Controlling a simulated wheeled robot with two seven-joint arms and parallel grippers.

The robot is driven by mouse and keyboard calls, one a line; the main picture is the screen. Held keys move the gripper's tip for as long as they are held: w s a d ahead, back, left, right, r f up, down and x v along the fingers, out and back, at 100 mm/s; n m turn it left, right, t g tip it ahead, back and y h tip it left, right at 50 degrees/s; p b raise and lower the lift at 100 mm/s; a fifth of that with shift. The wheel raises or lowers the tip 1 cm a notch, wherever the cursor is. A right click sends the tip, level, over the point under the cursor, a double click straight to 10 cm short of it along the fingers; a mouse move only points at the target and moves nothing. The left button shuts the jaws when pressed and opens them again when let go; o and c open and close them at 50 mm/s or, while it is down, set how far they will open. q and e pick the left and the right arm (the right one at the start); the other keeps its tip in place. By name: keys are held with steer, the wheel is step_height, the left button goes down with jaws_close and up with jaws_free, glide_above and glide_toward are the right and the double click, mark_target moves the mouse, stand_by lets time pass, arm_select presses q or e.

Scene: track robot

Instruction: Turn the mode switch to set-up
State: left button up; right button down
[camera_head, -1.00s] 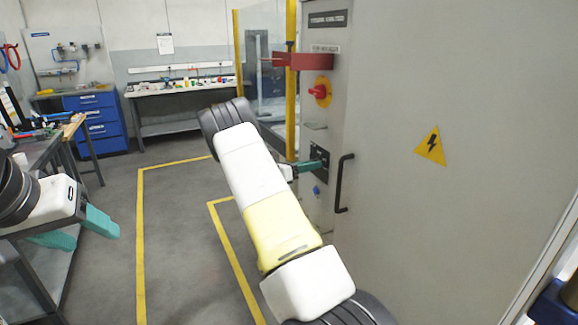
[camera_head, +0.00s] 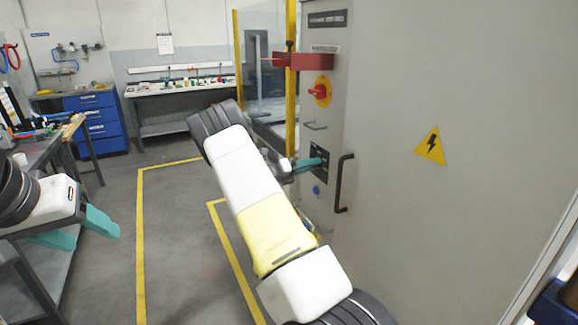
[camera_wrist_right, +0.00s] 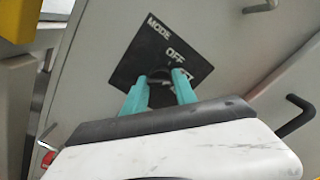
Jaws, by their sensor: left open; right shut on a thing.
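The mode switch is on a black plate (camera_wrist_right: 160,45) lettered MODE and OFF, with a third label partly covered by a finger. The plate also shows in the head view (camera_head: 322,175) on the grey cabinet's narrow face. My right gripper (camera_wrist_right: 160,86) has its green fingers on either side of the dark switch knob (camera_wrist_right: 160,73) and is shut on it. The knob is mostly hidden, so I cannot tell its pointing. The right gripper also shows at the plate in the head view (camera_head: 308,163). My left gripper (camera_head: 76,231) is open and empty at the left.
A blue button (camera_head: 316,190) is below. A workbench (camera_head: 40,150) stands at left; the marked floor between is clear.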

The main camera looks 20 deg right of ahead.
stand_by(0.3)
steer(key=c, duration=1.1)
jaws_free()
steer(key=shift+o, duration=0.2)
steer(key=a, duration=0.8)
steer(key=shift+s, duration=0.3)
steer(key=shift+d, duration=0.1)
